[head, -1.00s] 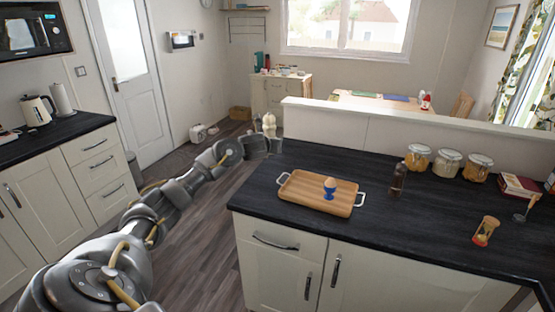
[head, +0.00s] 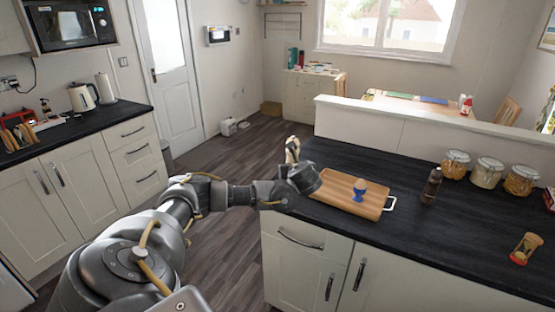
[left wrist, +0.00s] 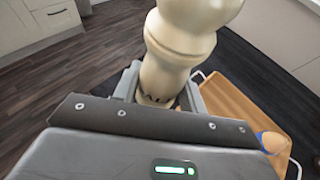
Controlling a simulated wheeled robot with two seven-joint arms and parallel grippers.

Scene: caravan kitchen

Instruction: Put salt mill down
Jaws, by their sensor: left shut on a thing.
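The salt mill is a cream, rounded, turned piece. In the left wrist view the mill (left wrist: 178,55) stands up between the jaws of my left gripper (left wrist: 160,92), which is shut on it. In the head view the mill (head: 292,146) shows small at the far end of my left arm, near the counter's left back edge, beside the wooden tray. My wrist hides its lower part and most of the gripper, and I cannot tell whether the mill touches the counter (head: 340,158). My right gripper is not in view.
The wooden tray (head: 376,211) with white handles holds an egg in a blue cup (head: 360,189); my wrist overlaps its left end.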

